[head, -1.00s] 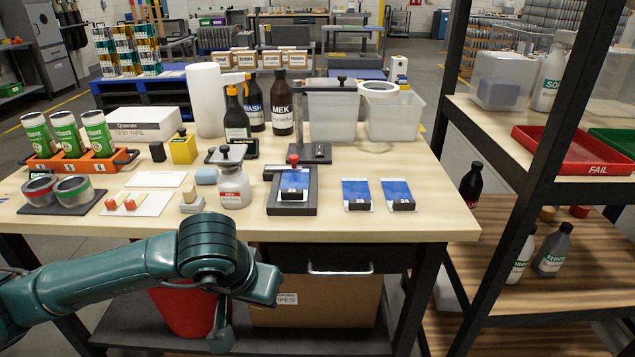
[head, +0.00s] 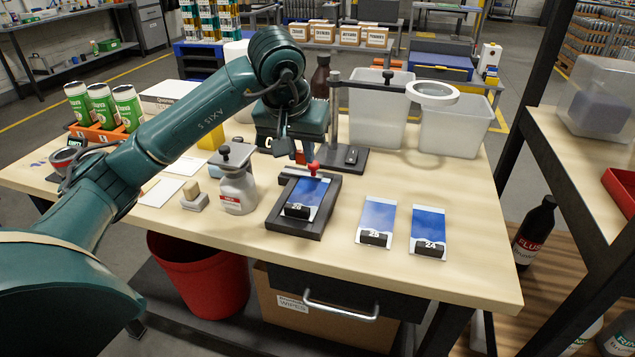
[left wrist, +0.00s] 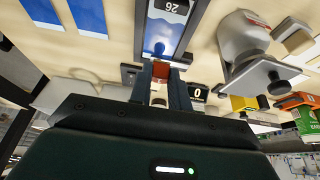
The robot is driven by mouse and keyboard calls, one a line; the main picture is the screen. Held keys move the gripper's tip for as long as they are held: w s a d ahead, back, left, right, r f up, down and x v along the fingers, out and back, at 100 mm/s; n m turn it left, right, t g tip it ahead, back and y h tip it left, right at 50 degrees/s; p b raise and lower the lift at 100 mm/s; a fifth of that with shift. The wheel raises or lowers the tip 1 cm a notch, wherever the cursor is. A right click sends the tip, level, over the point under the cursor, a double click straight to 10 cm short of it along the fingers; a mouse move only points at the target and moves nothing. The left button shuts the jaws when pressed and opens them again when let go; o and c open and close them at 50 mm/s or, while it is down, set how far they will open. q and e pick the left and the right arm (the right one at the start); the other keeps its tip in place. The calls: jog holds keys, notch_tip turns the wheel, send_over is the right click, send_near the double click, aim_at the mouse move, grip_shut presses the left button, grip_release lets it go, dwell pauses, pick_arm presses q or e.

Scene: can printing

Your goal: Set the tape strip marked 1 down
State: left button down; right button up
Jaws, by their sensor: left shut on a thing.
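My left gripper (head: 300,157) points down over the far end of the dark holder (head: 272,218) that bears the blue panel marked 26 (head: 308,192). In the left wrist view its fingers (left wrist: 160,74) are closed on a small red tab (left wrist: 160,69), which I take for the end of tape strip 1. The clear tape and the mark on the tab cannot be made out, nor whether the strip touches the panel. A red knob (head: 313,168) stands close to the fingertips. My right gripper is out of view.
Two more blue panels, one marked 24 (head: 428,228) and another (head: 378,218), lie to the right. A magnifier stand (head: 336,110) and clear bins (head: 378,115) are behind. The bench front right is clear.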

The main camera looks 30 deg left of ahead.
pick_arm(q)
send_over(304, 203)
jog(key=s, duration=0.2)
jog(key=f, duration=0.5)
jog(key=shift+w+d, duration=0.1)
jog(key=shift+w, duration=0.1)
notch_tip(304, 203, down, 4)
jog(key=shift+f, duration=0.25)
jog(key=shift+w, duration=0.1)
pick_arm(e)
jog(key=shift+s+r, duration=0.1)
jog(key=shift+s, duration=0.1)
pick_arm(q)
jog(key=shift+f, duration=0.2)
jog(key=c, duration=1.3)
grip_release()
jog(key=shift+r, duration=0.1)
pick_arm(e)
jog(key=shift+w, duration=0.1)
